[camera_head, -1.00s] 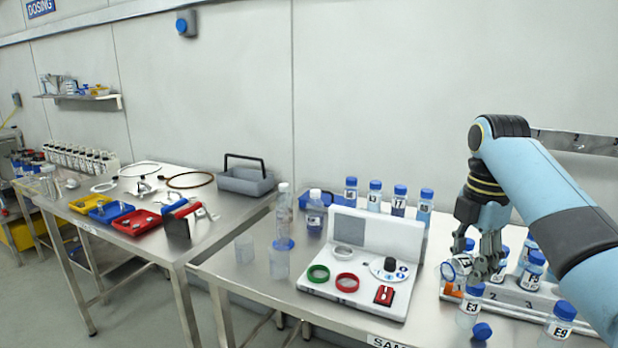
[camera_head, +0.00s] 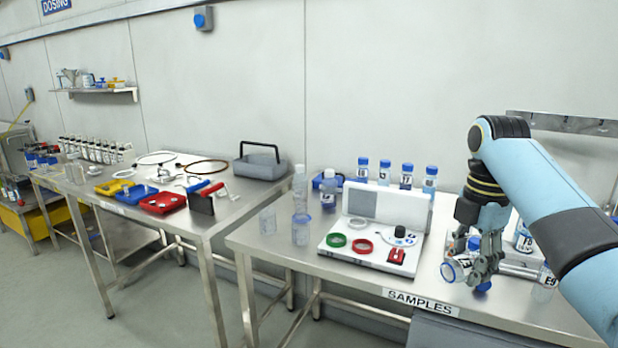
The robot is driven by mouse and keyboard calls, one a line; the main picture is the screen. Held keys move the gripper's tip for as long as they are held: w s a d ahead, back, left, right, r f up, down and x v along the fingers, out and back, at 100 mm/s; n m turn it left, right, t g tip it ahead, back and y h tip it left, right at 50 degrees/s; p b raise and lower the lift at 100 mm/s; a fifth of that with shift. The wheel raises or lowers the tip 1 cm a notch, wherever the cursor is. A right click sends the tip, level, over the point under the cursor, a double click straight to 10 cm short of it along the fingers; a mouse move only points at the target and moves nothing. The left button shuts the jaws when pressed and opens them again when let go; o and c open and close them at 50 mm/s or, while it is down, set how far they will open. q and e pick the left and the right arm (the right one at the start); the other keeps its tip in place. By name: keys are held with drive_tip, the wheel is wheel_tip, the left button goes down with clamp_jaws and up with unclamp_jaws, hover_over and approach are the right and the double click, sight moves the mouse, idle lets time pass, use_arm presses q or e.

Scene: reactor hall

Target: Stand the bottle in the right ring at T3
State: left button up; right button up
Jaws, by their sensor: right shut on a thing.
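My right gripper (camera_head: 478,268) is shut on a clear bottle (camera_head: 453,270) with a dark-marked label. The bottle is tilted well over, above the front part of the samples table. The gripper's fingers hide part of it. A green ring (camera_head: 336,240) and a red ring (camera_head: 362,245) lie side by side on a white stand (camera_head: 345,251) left of the gripper. A grey ring (camera_head: 357,223) sits behind them. I cannot read a T3 mark anywhere. My left gripper is not in view.
The samples table (camera_head: 300,258) holds several blue-capped bottles (camera_head: 406,176) behind the stand and clear beakers (camera_head: 268,220) to its left. A blue cap (camera_head: 483,287) shows below my gripper. A separate bench (camera_head: 220,218) on the left carries a red tray (camera_head: 160,203) and tools.

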wheel_tip(320, 180, down, 3)
drive_tip(key=shift+s+r+b, duration=0.1)
drive_tip(key=shift+b, duration=0.9)
use_arm(q)
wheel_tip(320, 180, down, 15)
drive_tip(key=b, duration=1.2)
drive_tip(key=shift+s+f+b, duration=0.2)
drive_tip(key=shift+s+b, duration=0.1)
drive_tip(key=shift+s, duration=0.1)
use_arm(e)
wheel_tip(320, 180, down, 14)
drive_tip(key=shift+f, duration=0.2)
drive_tip(key=shift+s, duration=0.1)
